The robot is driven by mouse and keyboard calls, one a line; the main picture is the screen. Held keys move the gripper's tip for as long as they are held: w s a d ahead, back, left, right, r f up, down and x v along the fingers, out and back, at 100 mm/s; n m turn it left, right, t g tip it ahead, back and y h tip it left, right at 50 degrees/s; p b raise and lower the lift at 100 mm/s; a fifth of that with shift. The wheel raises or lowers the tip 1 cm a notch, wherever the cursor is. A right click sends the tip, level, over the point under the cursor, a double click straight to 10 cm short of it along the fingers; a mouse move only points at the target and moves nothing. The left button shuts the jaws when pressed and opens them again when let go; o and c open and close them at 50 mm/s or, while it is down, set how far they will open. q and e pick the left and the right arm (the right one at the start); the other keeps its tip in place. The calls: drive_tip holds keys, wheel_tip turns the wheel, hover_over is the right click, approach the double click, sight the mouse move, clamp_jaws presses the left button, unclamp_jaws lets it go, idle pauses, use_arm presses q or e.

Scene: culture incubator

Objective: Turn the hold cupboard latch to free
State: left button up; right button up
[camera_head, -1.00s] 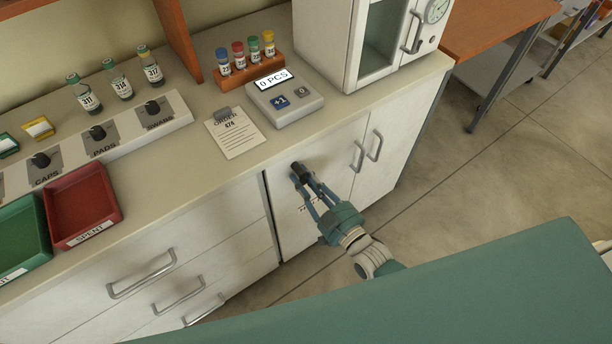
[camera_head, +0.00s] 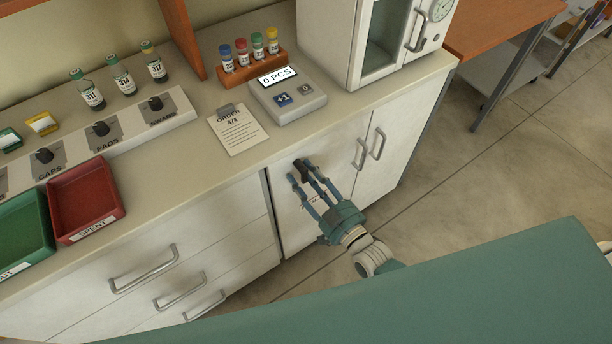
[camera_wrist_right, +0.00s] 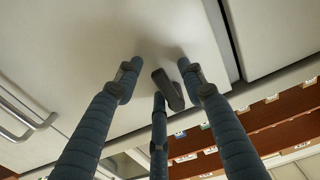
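The hold cupboard latch (camera_head: 297,171) is a small dark handle on the white cupboard door (camera_head: 287,222), below the counter edge. In the right wrist view the latch (camera_wrist_right: 172,91) is a dark grey bar, tilted, among my fingers. My right gripper (camera_head: 304,172) has its three blue fingers spread around the latch. In the right wrist view the gripper (camera_wrist_right: 160,76) is open, with gaps showing between the fingers and the latch. A label on the door is partly hidden by the fingers. My left gripper is not in view.
Two bar handles (camera_head: 369,148) are right of the latch; drawers (camera_head: 165,285) are to the left. Above, the counter holds a scale (camera_head: 287,101), an order sheet (camera_head: 238,131), vials and a red tray (camera_head: 87,197). The floor (camera_head: 470,190) at right is clear.

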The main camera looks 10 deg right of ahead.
drive_tip(key=v, duration=1.2)
drive_tip(key=shift+r, duration=0.1)
drive_tip(key=s+d+f+g+h, duration=0.1)
drive_tip(key=s+d+f+g, duration=0.15)
drive_tip(key=f, duration=0.65)
drive_tip(key=s+d+f+g+h, duration=0.1)
drive_tip(key=s+f+g+h, duration=0.2)
drive_tip(key=f, duration=0.7)
drive_tip(key=s+d+f+g, duration=0.2)
drive_tip(key=s+f, duration=0.2)
drive_tip(key=f, duration=0.5)
drive_tip(key=s+d+f+g+h, duration=0.1)
drive_tip(key=s+f+g, duration=0.3)
drive_tip(key=s+f, duration=0.3)
drive_tip(key=s+d+f+m+g+h, duration=0.1)
drive_tip(key=s+f+g, duration=0.3)
drive_tip(key=s, duration=1.1)
wheel_tip(320, 180, down, 4)
drive_tip(key=shift+s+r, duration=0.1)
drive_tip(key=shift+s, duration=0.1)
